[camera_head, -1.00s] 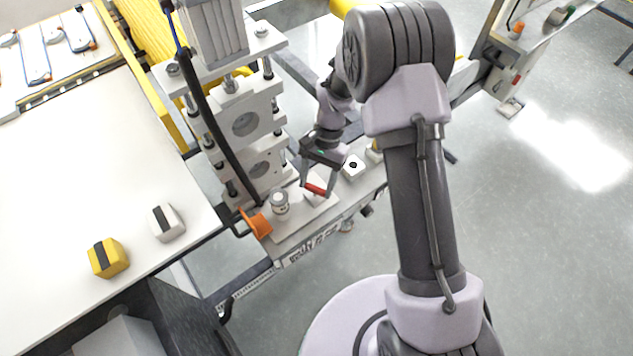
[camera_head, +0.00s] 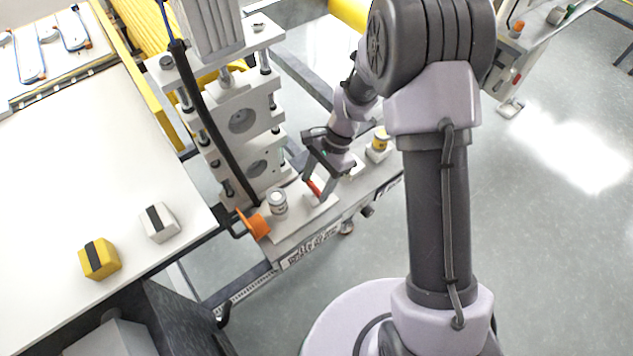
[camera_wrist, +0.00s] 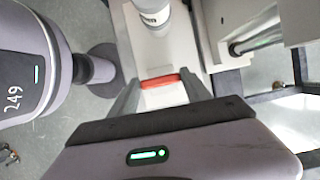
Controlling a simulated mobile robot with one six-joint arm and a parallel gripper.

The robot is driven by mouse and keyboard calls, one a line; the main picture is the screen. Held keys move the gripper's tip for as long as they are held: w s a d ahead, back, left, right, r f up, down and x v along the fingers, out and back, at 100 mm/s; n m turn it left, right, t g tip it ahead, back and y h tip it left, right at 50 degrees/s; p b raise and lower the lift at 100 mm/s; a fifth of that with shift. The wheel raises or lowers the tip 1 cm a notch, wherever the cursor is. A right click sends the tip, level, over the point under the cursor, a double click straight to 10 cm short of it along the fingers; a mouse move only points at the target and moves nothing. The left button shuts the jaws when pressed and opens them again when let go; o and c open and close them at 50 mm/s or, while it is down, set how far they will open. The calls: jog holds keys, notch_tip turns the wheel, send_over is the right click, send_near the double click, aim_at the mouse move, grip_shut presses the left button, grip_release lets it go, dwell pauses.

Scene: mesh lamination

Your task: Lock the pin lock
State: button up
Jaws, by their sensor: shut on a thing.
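My gripper (camera_head: 317,190) is at the white ledge at the foot of the grey press frame. Its fingers are around a small red bar (camera_head: 314,188), which I take to be the pin lock's handle. In the wrist view the red bar (camera_wrist: 160,82) lies crosswise between the two fingertips, and my gripper (camera_wrist: 160,86) is shut on it. A pale block sits under the bar. The rest of the lock is hidden by my fingers and too small to make out.
A white-and-grey cylinder (camera_head: 278,203) stands just left of my gripper, beside an orange part (camera_head: 254,223). A yellow-topped cylinder (camera_head: 380,141) stands to the right. The grey press frame (camera_head: 240,122) rises behind. A white table (camera_head: 90,180) holds yellow and white blocks at left.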

dwell(0.3)
jog(key=o, duration=1.4)
jog(key=shift+c, duration=0.2)
jog(key=p+v, duration=0.5)
jog(key=v, duration=1.2)
jog(key=shift+r, duration=0.25)
